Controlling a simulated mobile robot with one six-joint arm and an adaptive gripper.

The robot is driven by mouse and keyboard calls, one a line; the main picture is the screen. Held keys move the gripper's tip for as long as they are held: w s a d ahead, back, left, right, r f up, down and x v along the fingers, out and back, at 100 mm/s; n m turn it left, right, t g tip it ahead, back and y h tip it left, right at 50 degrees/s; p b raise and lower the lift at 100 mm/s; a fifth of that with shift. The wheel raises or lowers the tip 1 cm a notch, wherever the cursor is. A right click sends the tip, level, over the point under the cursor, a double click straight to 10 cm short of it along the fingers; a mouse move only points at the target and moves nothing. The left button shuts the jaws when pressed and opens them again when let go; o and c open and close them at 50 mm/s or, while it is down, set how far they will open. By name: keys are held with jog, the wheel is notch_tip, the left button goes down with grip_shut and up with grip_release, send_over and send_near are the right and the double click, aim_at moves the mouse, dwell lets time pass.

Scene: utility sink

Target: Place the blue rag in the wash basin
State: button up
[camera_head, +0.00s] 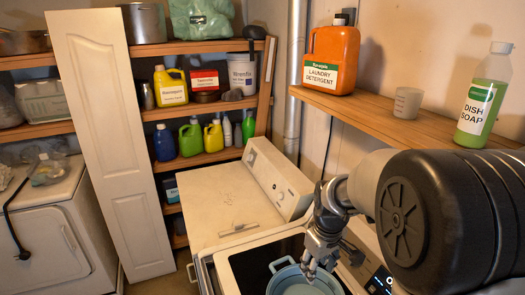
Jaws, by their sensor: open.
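My gripper (318,268) is open at the lower middle of the picture, above the rim of a blue-grey round basin (283,265) with a loop handle. I cannot tell whether its fingertips touch the basin. The basin sits on a dark-topped white appliance and is cut off by the bottom edge. Its inside looks pale blue, and part of it is hidden behind my gripper. I cannot make out a blue rag as a separate thing in this view.
A wooden shelf (382,117) on the right wall holds an orange laundry detergent jug (331,62), a cup (407,102) and a green dish soap bottle (484,98). A white washer (225,195) stands behind the basin. Shelves with several bottles line the back.

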jog(key=s+f+m+t+b, duration=0.1)
jog(key=s+f+m+b, duration=0.1)
jog(key=s+b, duration=0.6)
jog(key=s+f+m+t+b, duration=0.2)
jog(key=s+b, duration=0.7)
jog(key=s, duration=0.8)
jog(key=shift+s+a+f+m, duration=0.25)
jog(key=shift+s+f+m, duration=0.05)
jog(key=shift+m, duration=0.6)
jog(key=shift+c, duration=0.2)
jog(key=shift+c, duration=0.7)
jog(key=shift+d, duration=0.15)
jog(key=shift+c, duration=0.3)
